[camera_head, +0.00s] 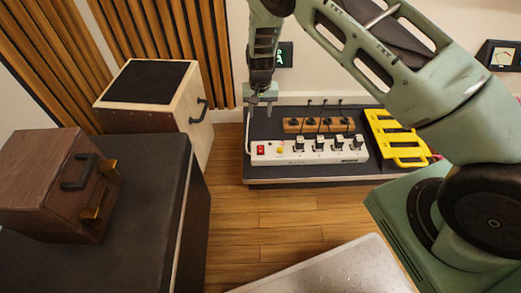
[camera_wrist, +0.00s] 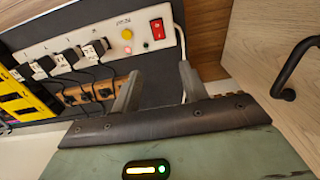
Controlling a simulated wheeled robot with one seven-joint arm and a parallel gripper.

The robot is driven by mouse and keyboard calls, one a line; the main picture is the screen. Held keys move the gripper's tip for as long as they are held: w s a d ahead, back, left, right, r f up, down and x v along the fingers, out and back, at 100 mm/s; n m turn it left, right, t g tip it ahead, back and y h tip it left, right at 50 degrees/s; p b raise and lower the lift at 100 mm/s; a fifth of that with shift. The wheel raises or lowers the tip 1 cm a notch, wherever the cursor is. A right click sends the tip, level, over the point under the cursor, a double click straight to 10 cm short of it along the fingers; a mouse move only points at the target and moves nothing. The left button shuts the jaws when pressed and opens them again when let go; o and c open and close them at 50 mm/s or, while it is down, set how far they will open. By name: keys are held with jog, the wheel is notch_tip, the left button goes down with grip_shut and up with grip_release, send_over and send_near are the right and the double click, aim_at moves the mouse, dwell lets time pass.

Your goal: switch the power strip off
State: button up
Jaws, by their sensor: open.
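The white power strip (camera_head: 325,157) lies on a low dark platform, with several plugs in its sockets. Its red rocker switch (camera_head: 260,149) is at the left end in the head view. A round yellow button (camera_head: 280,150) sits beside it. The wrist view shows the red switch (camera_wrist: 156,28) clearly, with the yellow button (camera_wrist: 127,34) to its left and a small green light near it. I cannot tell which way the rocker is tipped. My gripper (camera_head: 262,105) points down above the switch end, apart from the strip. Its fingers (camera_wrist: 160,74) are open and empty.
A wooden block with several sockets (camera_head: 292,125) lies behind the strip, and a yellow rack (camera_head: 396,140) to its right. A white cord (camera_wrist: 187,78) leaves the switch end. A wooden box with a handle (camera_head: 150,92) stands left. Open floor (camera_head: 270,220) lies in front.

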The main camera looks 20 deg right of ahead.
aim_at(260, 146)
notch_tip(260, 146, down, 18)
jog(key=b, duration=0.6)
jog(key=shift+w+r, duration=0.1)
jog(key=shift+d, duration=0.1)
grip_shut()
